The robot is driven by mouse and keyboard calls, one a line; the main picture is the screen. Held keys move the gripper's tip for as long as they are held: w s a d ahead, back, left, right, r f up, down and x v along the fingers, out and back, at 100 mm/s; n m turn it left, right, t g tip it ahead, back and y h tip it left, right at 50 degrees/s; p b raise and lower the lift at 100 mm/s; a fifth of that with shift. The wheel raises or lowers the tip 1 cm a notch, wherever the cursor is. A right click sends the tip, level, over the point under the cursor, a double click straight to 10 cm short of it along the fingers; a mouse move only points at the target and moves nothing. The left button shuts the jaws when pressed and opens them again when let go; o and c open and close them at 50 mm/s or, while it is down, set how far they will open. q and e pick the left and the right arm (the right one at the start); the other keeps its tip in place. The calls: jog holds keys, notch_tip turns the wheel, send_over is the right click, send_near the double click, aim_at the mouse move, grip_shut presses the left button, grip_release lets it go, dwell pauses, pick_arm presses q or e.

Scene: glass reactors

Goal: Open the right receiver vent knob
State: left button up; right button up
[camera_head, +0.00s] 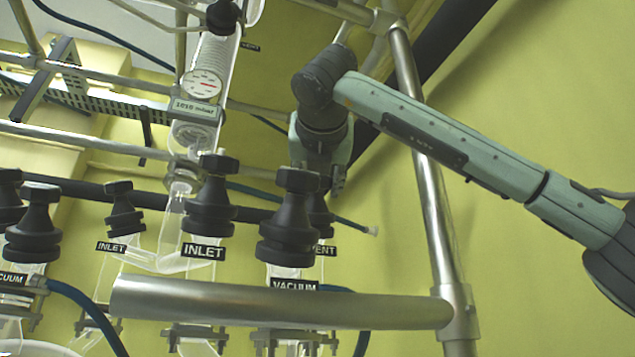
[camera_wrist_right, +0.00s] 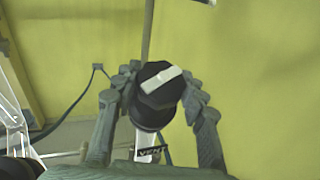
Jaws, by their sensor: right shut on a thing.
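The black vent knob (camera_wrist_right: 157,112) stands between the fingers of my right gripper (camera_wrist_right: 160,84) in the right wrist view. The fingers close on it from both sides. A white bar marks its top, slanted, and a VENT label (camera_wrist_right: 153,152) sits below it. In the head view the vent knob (camera_head: 321,222) is mostly hidden behind the black vacuum knob (camera_head: 288,225). My right gripper (camera_head: 336,182) reaches down to it from behind, its fingers largely hidden. My left gripper is not in view.
A black inlet knob (camera_head: 210,200) stands left of the vacuum knob, with more black knobs further left. A thick metal rail (camera_head: 270,305) crosses in front, joined to a steel post (camera_head: 430,190) at the right. A gauge (camera_head: 203,84) sits on the glass column.

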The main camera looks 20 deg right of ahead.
jog(key=shift+f+n+y, duration=0.1)
jog(key=shift+n+y, duration=0.2)
jog(key=shift+n+y+b, duration=0.3)
jog(key=shift+b, duration=0.05)
jog(key=shift+n+y, duration=0.3)
jog(key=shift+n, duration=0.1)
jog(key=shift+n+y, duration=0.5)
jog(key=shift+n+t+y, duration=0.3)
jog(key=shift+n+y, duration=1.7)
jog(key=shift+n+g+y, duration=0.4)
jog(key=shift+n+y, duration=0.4)
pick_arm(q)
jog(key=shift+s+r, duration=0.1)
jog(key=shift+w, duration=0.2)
